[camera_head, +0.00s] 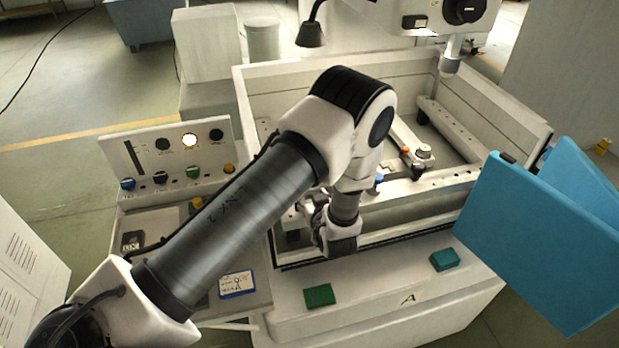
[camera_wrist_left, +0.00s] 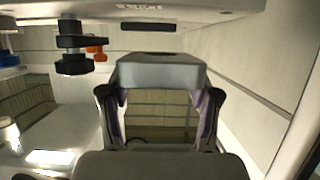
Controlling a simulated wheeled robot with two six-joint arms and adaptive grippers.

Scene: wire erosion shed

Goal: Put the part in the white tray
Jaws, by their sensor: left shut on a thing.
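In the left wrist view, my left gripper (camera_wrist_left: 161,94) is shut on a grey block-shaped part (camera_wrist_left: 162,74). The part sits between the two fingertips, with a finger at each side. In the head view, my left arm reaches over the front of the machine's work tank and bends down by its front rail. My own arm links mostly hide the gripper there, and I cannot make out the part. I cannot clearly pick out a white tray in either view. My right gripper does not show.
The pale tank (camera_head: 340,63) has raised walls and a clamp beam (camera_head: 450,182) inside. A green block (camera_head: 318,296) and a teal block (camera_head: 445,260) lie on the front ledge. A control panel (camera_head: 170,160) stands left; a blue door (camera_head: 540,235) stands right.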

